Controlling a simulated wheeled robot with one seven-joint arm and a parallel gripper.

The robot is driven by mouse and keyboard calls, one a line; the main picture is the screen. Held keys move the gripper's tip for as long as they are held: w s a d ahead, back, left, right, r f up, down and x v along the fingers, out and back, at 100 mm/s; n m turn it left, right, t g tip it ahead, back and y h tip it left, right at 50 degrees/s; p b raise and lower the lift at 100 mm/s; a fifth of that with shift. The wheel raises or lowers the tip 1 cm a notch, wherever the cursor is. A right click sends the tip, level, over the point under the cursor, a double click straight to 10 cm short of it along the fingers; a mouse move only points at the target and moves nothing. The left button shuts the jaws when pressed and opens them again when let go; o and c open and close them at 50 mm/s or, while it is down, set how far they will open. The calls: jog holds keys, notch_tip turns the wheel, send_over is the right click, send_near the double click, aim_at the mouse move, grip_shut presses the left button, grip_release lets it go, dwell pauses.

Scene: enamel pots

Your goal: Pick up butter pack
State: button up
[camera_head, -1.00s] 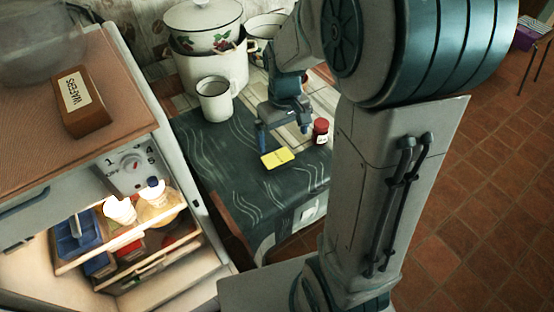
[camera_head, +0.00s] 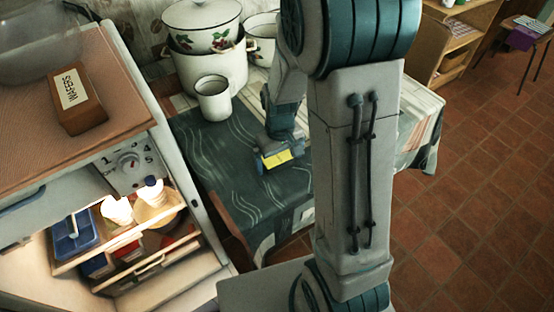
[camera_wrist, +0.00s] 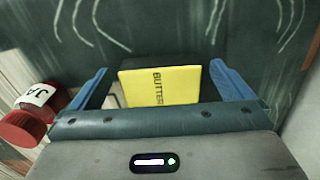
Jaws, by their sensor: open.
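The butter pack (camera_wrist: 160,86) is a flat yellow block marked "BUTTER" in the wrist view. It lies on the dark green cloth with white wavy lines (camera_head: 225,140). My gripper (camera_wrist: 160,84) is open, with one blue finger on either side of the pack and small gaps showing between. In the head view the yellow pack (camera_head: 277,159) shows at my gripper (camera_head: 279,163), partly hidden by it. The wrist view does not make clear how far the fingers reach down beside the pack.
A red-lidded jar (camera_wrist: 30,120) stands close to the left of my gripper in the wrist view. A white mug (camera_head: 213,102) and enamel pots (camera_head: 205,50) stand behind on the table.

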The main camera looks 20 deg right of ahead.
jog(key=c, duration=1.1)
jog(key=shift+r, duration=0.1)
